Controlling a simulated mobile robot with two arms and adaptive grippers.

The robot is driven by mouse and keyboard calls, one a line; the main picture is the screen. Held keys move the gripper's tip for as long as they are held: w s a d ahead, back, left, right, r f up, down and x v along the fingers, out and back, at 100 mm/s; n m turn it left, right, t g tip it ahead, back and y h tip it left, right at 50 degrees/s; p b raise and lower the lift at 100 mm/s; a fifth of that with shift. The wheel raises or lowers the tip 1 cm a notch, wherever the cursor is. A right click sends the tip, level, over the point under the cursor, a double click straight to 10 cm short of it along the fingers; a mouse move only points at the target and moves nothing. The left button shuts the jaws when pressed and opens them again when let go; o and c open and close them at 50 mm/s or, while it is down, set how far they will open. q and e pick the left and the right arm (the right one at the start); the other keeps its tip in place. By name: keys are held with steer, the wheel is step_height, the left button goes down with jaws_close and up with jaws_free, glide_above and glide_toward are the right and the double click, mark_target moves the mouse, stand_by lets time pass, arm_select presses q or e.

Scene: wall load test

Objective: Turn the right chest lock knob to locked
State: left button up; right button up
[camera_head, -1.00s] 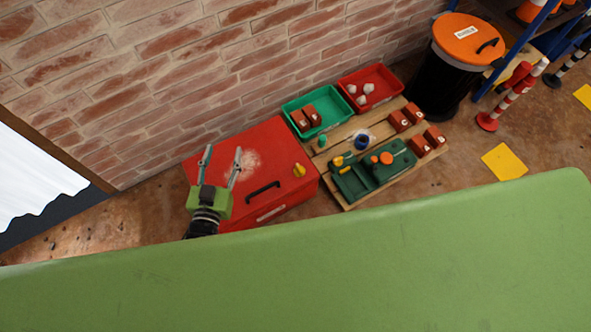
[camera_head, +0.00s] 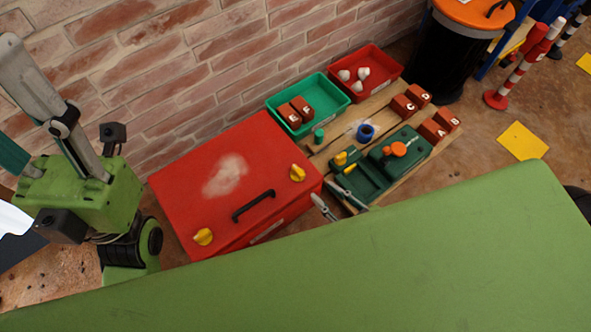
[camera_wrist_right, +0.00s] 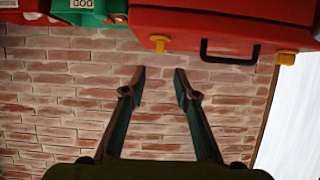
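The red chest (camera_head: 222,205) stands on the floor against the brick wall. Its right lock knob (camera_head: 297,172) is yellow and sits near the lid's right edge; the left knob (camera_head: 203,237) is near the front left. My right gripper (camera_head: 336,202) shows two spread fingertips past the green edge, right of and below the right knob, apart from it. In the right wrist view the open, empty fingers (camera_wrist_right: 158,80) point at the wall, with the upside-down right knob (camera_wrist_right: 160,42) beyond them. My left gripper (camera_head: 62,122) is large at the left; one finger is cut off by the frame.
A black handle (camera_head: 253,205) rises between the knobs. Right of the chest, a wooden pallet (camera_head: 378,102) bears a green machine (camera_head: 362,182), a blue ring and red blocks. Green (camera_head: 325,88) and red (camera_head: 383,58) bins stand behind. A green surface (camera_head: 400,265) hides the foreground.

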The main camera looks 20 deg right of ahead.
mark_target(300, 172)
steer(key=p+x, duration=0.2)
steer(key=x, duration=1.1)
steer(key=shift+w+f+p, duration=0.15)
steer(key=shift+p, duration=0.15)
jaws_close()
